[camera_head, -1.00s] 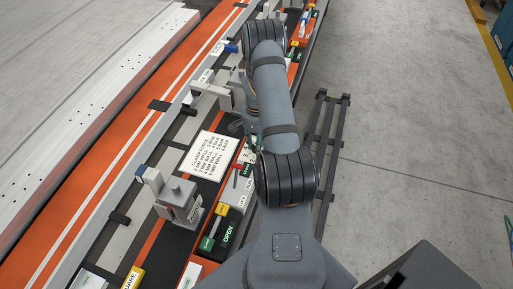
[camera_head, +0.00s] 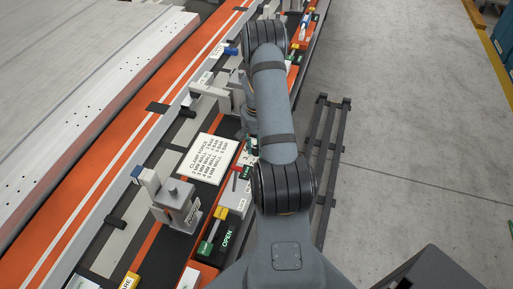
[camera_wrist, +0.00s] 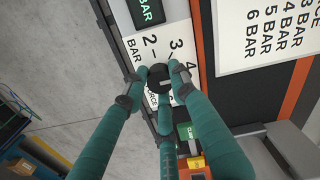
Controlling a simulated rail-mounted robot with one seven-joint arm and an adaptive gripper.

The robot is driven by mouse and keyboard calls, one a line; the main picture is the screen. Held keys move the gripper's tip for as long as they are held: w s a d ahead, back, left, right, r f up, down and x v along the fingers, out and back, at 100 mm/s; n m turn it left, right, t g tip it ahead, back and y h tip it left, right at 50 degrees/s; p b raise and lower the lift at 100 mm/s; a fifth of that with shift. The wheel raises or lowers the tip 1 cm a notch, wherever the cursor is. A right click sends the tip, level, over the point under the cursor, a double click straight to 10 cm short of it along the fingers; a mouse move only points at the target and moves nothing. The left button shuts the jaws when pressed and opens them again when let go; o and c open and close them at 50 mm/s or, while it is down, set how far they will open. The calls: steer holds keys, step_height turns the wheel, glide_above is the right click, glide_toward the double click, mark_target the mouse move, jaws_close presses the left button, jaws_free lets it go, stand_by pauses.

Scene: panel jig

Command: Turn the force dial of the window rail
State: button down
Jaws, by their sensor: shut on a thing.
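The force dial (camera_wrist: 158,76) is a small dark round knob on a white scale plate (camera_wrist: 152,45) marked with numbers, of which 2, 3 and 4 show, and the word BAR. My gripper (camera_wrist: 157,84) has teal fingers, shut around the knob with their tips against its sides. A third teal finger lies below the knob in the wrist view. The knob's pointer and exact setting are hard to make out. In the head view my arm hides the dial and most of my gripper.
A clamp force chart (camera_head: 208,157) lies left of my arm. A grey clamp block (camera_head: 176,205) and a lever with a yellow top by a green OPEN label (camera_head: 227,238) stand nearer. A dark rack (camera_head: 325,150) stands on the floor at right.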

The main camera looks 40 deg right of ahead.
steer(key=shift+w, duration=0.1)
steer(key=c, duration=1.4)
jaws_free()
step_height(320, 180, up, 12)
step_height(320, 180, down, 12)
steer(key=shift+f, duration=0.1)
